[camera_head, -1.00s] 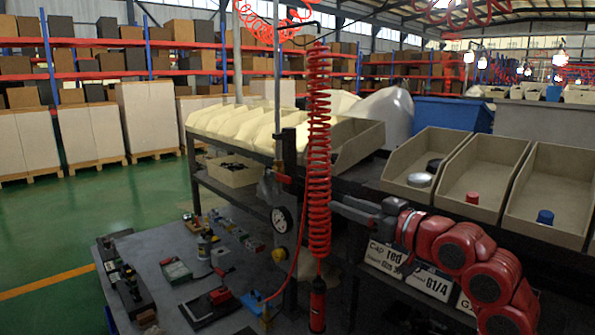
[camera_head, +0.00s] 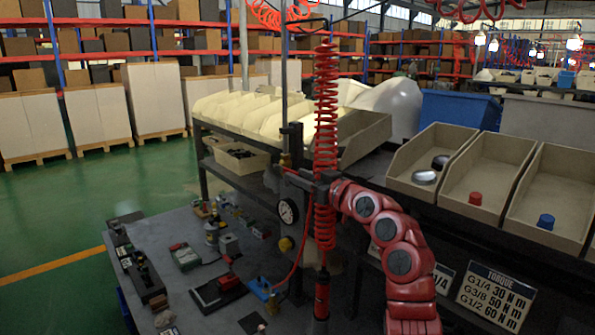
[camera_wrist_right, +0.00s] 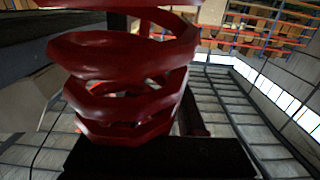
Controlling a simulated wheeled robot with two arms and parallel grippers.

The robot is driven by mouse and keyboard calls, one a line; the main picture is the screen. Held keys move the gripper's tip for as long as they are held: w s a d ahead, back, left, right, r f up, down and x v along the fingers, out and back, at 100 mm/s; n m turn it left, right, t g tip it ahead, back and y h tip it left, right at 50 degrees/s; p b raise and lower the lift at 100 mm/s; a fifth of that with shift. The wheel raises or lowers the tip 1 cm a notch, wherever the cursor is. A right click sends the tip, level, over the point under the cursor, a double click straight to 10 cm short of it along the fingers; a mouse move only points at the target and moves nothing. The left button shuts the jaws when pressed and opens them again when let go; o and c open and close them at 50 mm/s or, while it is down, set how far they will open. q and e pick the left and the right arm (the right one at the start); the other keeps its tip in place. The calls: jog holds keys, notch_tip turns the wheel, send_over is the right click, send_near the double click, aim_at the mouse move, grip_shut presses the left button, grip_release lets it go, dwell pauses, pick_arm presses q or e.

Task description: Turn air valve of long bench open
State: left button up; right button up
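The long bench's air line runs down a dark post with a round pressure gauge (camera_head: 288,211) and a yellow knob (camera_head: 286,244) below it. A small brass fitting (camera_head: 285,160) sits on the post above the gauge. The valve handle's position is not clear. My right gripper (camera_head: 300,179) reaches in from the right at the height just above the gauge, close to the post. The red coiled hose (camera_head: 326,120) overlaps it, and its finger opening cannot be made out. The hose (camera_wrist_right: 125,75) fills much of the wrist view, very near the camera. My left gripper is not in view.
The grey bench top (camera_head: 190,262) holds several tools and parts. The hose's red lower end (camera_head: 321,295) hangs in front of the bench. Beige bins (camera_head: 480,190) with caps stand at the right, above label plates (camera_head: 496,296). Green floor lies open at left.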

jog(key=shift+w+a, duration=0.3)
jog(key=shift+w, duration=0.1)
jog(key=shift+f, duration=0.1)
grip_shut()
dwell(1.2)
